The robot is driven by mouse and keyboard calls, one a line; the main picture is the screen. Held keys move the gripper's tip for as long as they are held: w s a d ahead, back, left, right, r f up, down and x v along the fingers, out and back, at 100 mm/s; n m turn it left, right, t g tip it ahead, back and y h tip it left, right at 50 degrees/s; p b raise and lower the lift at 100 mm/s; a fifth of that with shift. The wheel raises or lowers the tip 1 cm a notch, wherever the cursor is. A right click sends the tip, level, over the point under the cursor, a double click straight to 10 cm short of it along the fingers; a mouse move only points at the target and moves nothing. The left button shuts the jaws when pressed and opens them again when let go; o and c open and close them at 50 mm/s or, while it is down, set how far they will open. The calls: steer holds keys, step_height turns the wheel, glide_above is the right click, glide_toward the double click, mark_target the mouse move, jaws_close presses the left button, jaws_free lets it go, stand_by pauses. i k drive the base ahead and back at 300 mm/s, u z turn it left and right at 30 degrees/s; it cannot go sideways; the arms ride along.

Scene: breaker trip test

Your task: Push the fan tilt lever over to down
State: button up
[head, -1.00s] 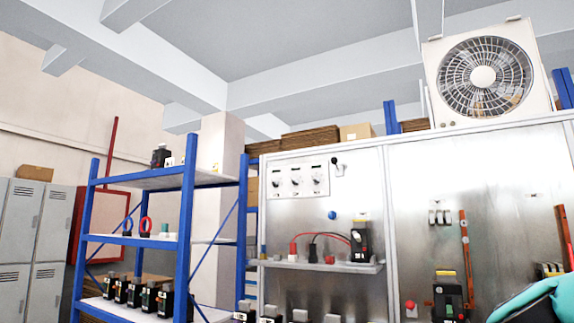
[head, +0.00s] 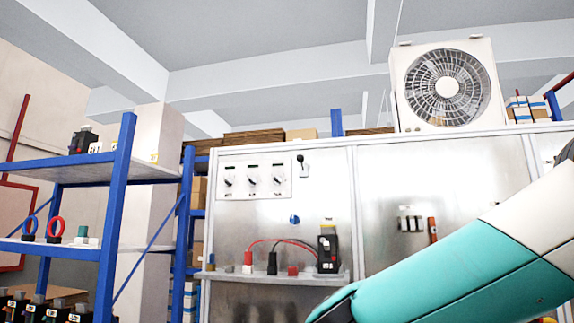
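A small black-knobbed lever (head: 301,163) on a pale plate sits high on the metal panel, just right of a white plate with three dials (head: 254,180). Its knob is at the upper end, so the lever appears to point up. I take it for the fan tilt lever, but no label is readable. The white fan (head: 447,87) stands on top of the panel and appears tilted. My teal and white arm crosses the lower right of the head view, below and right of the lever. My gripper is not visible.
A shelf (head: 322,279) on the panel holds a black device (head: 327,252) with red and black leads. A blue button (head: 294,219) sits above it. A blue rack (head: 117,215) with several parts stands at left. The panel face around the lever is clear.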

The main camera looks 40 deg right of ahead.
mark_target(300, 158)
steer(key=z, duration=0.3)
steer(key=i, duration=0.75)
steer(key=z, duration=0.5)
